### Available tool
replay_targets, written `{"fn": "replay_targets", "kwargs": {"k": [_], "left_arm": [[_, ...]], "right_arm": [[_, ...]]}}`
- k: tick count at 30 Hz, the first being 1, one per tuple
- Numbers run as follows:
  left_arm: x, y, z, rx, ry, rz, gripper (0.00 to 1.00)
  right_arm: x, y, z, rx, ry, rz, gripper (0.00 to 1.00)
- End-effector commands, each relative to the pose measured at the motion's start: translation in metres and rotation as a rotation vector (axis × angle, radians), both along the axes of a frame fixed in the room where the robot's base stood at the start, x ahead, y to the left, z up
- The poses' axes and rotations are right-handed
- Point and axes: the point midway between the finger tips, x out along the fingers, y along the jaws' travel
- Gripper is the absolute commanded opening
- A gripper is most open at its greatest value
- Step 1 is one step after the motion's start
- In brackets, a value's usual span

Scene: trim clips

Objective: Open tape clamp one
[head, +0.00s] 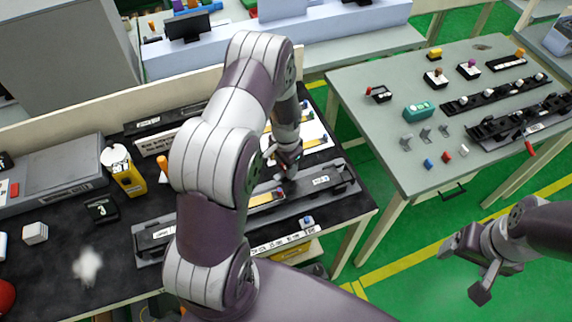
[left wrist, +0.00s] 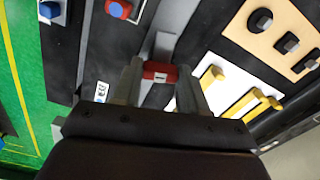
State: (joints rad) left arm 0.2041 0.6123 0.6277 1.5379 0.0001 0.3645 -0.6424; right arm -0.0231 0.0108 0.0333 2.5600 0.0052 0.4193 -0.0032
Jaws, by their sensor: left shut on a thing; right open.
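Tape clamp one shows in the left wrist view as a red block (left wrist: 158,72) marked 1, with a grey piece behind it. My left gripper (left wrist: 160,84) has a finger on each side of the red block and is shut on it. In the head view my left gripper (head: 287,172) reaches down to the long grey fixture (head: 343,188) on the dark table, and it hides the clamp there. My right gripper (head: 470,268) is open and empty over the green floor, to the right of the dark table.
The dark table (head: 112,262) also holds a yellow dispenser (head: 130,180), a black block marked 3 (head: 101,208) and a white cube (head: 35,233). A grey table (head: 378,143) at the right carries black rails (head: 490,97) and a teal box (head: 418,110). Floor lies between the tables.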

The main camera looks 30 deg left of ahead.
Motion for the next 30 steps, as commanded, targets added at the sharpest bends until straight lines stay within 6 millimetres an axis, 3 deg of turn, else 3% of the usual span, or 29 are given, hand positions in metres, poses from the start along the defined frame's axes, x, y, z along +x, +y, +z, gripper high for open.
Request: {"fn": "replay_targets", "kwargs": {"k": [16, 17, 19, 30], "left_arm": [[0.0013, 0.0005, 0.0014, 0.001, -0.004, -0.025, 0.12], [0.0013, 0.0005, 0.0014, 0.001, -0.004, -0.025, 0.46], [0.0012, 0.0004, 0.0013, 0.001, -0.004, -0.025, 0.68], [0.0015, 0.0004, 0.006, 0.001, -0.005, -0.024, 0.68]], "right_arm": [[0.0, 0.0, -0.0004, 0.0, 0.0, 0.0, 0.79], [-0.0001, 0.0, -0.0004, 0.0, 0.0, 0.0, 0.79], [-0.0001, 0.0, -0.0004, 0.0, 0.0, 0.0, 0.79], [0.0, 0.0, -0.0035, 0.0, 0.0, 0.0, 0.79]]}}
